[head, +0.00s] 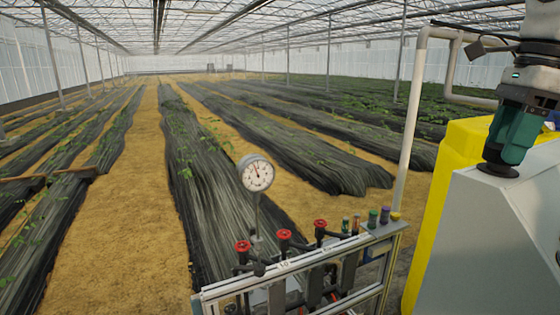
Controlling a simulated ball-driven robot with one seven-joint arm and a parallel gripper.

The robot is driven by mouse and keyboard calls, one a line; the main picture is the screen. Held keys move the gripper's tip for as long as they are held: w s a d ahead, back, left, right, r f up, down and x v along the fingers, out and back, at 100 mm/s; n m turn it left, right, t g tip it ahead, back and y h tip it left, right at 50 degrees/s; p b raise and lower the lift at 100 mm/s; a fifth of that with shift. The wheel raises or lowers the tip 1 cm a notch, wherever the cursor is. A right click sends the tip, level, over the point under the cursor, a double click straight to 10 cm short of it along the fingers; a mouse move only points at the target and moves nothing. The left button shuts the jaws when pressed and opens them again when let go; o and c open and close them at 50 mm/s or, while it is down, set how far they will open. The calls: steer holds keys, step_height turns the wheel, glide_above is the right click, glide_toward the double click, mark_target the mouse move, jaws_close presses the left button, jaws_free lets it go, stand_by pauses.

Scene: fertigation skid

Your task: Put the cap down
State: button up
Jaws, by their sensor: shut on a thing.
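My gripper (507,150) is at the right edge of the head view, pointing down, with its teal body over a light grey cabinet-like block. It is shut on the cap (498,170), a dark, round, flat piece at its lower end. The cap is close to the upper edge of the grey block (480,235). I cannot tell whether it touches the block or hangs just above it. My gripper hides part of the cap.
A yellow tank (425,225) stands behind the grey block, with a grey pipe (408,130) beside it. A skid frame (300,265) in front carries red-handled valves (284,234), small coloured bottles (372,218) and a dial gauge (257,174). Crop rows lie beyond.

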steer(key=shift+r, duration=0.6)
step_height(320, 180, up, 4)
steer(key=shift+r, duration=0.1)
step_height(320, 180, down, 7)
steer(key=shift+r, duration=0.1)
steer(key=shift+m, duration=0.6)
steer(key=shift+c, duration=0.4)
steer(key=m, duration=0.5)
steer(key=shift+s+t+h, duration=0.1)
steer(key=shift+t+h, duration=0.2)
steer(key=shift+t, duration=0.1)
steer(key=m, duration=0.5)
steer(key=shift+r+m+h, duration=0.1)
steer(key=shift+m+h, duration=0.2)
steer(key=shift+h, duration=0.1)
steer(key=shift+a, duration=0.15)
